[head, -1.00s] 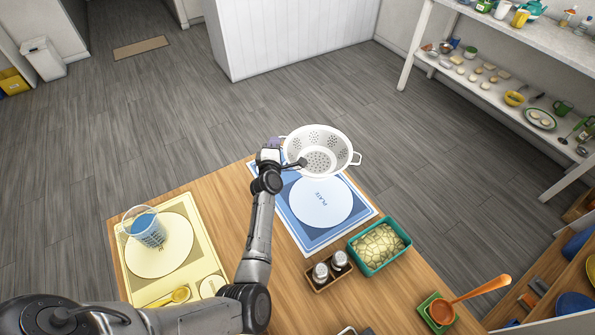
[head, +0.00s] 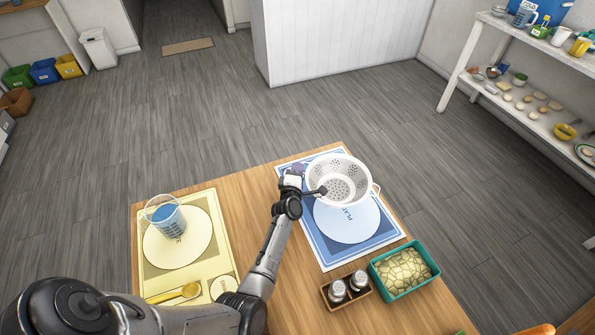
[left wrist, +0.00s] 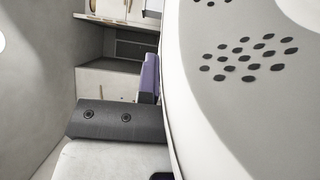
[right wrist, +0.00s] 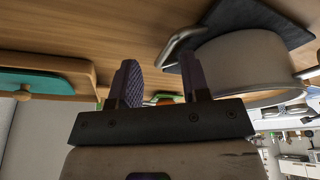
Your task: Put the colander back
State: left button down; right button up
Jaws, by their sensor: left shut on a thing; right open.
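A white colander (head: 350,186) with dark holes shows in the head view, over the far part of the blue place mat (head: 320,247). My left gripper (head: 305,188) is shut on its left side and holds it. In the left wrist view the colander's perforated wall (left wrist: 235,110) fills the right side, with one purple finger beside it. Whether the colander touches the mat is hard to tell. My right gripper (right wrist: 160,85) is open and empty in the right wrist view, close to a pale pot (right wrist: 245,60) with a metal handle.
A yellow mat (head: 215,215) holds a blue-filled cup (head: 165,214) and a yellow spoon. A shaker caddy (head: 346,291) and a green-rimmed tray (head: 404,270) stand at the near right. A white shelf (head: 520,105) with dishes is at the far right. Floor beyond the table is clear.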

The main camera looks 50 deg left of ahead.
pick_arm(q)
jog(key=shift+w+r, duration=0.1)
pick_arm(e)
jog(key=shift+w, duration=0.1)
jog(key=shift+d+f, duration=0.1)
pick_arm(q)
jog(key=c, duration=1.3)
grip_release()
jog(key=shift+o, duration=0.2)
